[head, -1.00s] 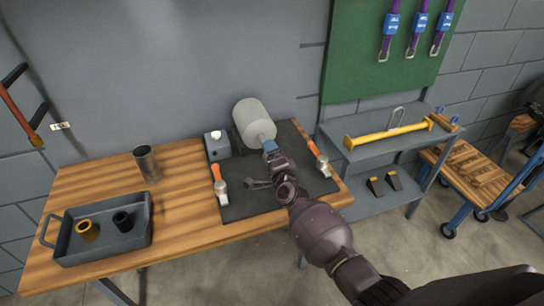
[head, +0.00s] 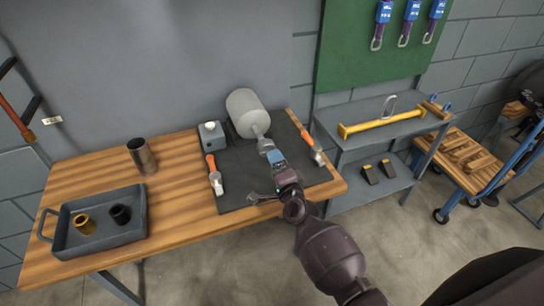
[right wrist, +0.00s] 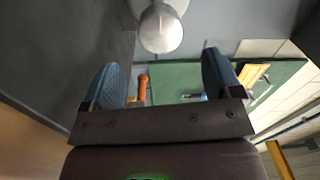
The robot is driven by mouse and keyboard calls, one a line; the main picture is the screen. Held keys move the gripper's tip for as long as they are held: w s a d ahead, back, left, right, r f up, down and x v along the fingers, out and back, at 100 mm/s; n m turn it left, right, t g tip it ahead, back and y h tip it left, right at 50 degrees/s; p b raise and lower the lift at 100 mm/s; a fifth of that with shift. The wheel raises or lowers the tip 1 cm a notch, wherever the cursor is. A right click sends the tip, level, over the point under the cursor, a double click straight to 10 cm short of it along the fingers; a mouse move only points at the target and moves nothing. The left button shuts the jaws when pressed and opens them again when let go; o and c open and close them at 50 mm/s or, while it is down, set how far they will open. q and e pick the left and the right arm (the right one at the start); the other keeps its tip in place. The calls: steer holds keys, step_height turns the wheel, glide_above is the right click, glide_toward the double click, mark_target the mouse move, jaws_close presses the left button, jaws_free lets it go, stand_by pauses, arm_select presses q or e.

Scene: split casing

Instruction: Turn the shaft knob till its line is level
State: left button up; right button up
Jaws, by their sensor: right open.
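The light grey cylindrical casing (head: 245,112) lies on its side at the back of the dark mat, with a shaft coming out towards me. The round shaft knob (head: 265,146) is at the shaft's near end. It also shows in the right wrist view (right wrist: 161,30), beyond the fingertips and between their lines; I cannot make out its line. My right gripper (head: 273,155) is just in front of the knob. In the right wrist view its blue fingers (right wrist: 163,75) are wide apart with nothing between them. My left gripper is out of view.
The mat (head: 238,190) holds two orange-handled tools (head: 212,168) (head: 308,138), a wrench (head: 262,197) and a small grey box (head: 211,134). A metal cup (head: 142,156) and a grey tray (head: 70,245) with two rings stand left on the wooden bench. A shelf (head: 375,132) stands right.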

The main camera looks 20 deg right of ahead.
steer(key=shift+s, duration=0.95)
steer(key=shift+f+n, duration=0.1)
steer(key=shift+n, duration=0.3)
steer(key=shift+a+n+y, duration=0.4)
steer(key=shift+n+y, duration=0.1)
steer(key=shift+n, duration=0.5)
steer(key=s+d+f+n+g, duration=0.2)
steer(key=s+n, duration=0.2)
steer(key=s, duration=0.5)
steer(key=s+d+f+n+g+h, duration=0.1)
steer(key=s+d+f+n+g, duration=0.1)
steer(key=s+n, duration=0.3)
steer(key=s+d+f+n+g, duration=0.2)
steer(key=s+d+f+n, duration=0.1)
steer(key=s, duration=0.9)
steer(key=shift+s+d+f+n+g+h, duration=0.35)
steer(key=shift+f+n, duration=0.35)
steer(key=shift+n, duration=0.3)
